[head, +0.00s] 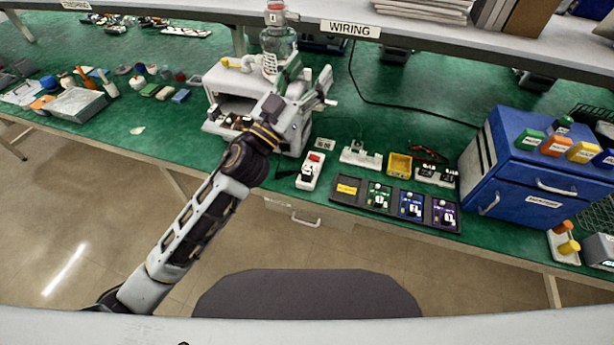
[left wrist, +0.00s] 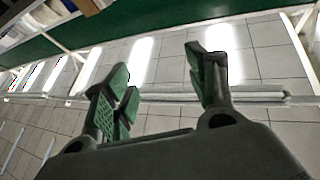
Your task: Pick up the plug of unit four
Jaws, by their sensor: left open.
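A dark tray (head: 362,202) on the green bench holds a yellow-labelled slot (head: 348,188) and modules in green (head: 379,194), blue (head: 411,205) and purple (head: 444,213). Small markings on them are too small to read, so I cannot tell which is unit four, nor pick out its plug. My left gripper (head: 304,88) is raised in front of the white machine (head: 225,80), left of and farther back than the tray. In the left wrist view my left gripper (left wrist: 163,75) has its green-padded fingers wide apart with nothing between them. My right gripper is not in view.
A white switch box (head: 311,170), a white connector block (head: 361,157) and a yellow bin (head: 399,164) stand near the tray. A blue cabinet (head: 520,165) with coloured labelled blocks on top stands at right. A black cable (head: 400,108) crosses the bench behind.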

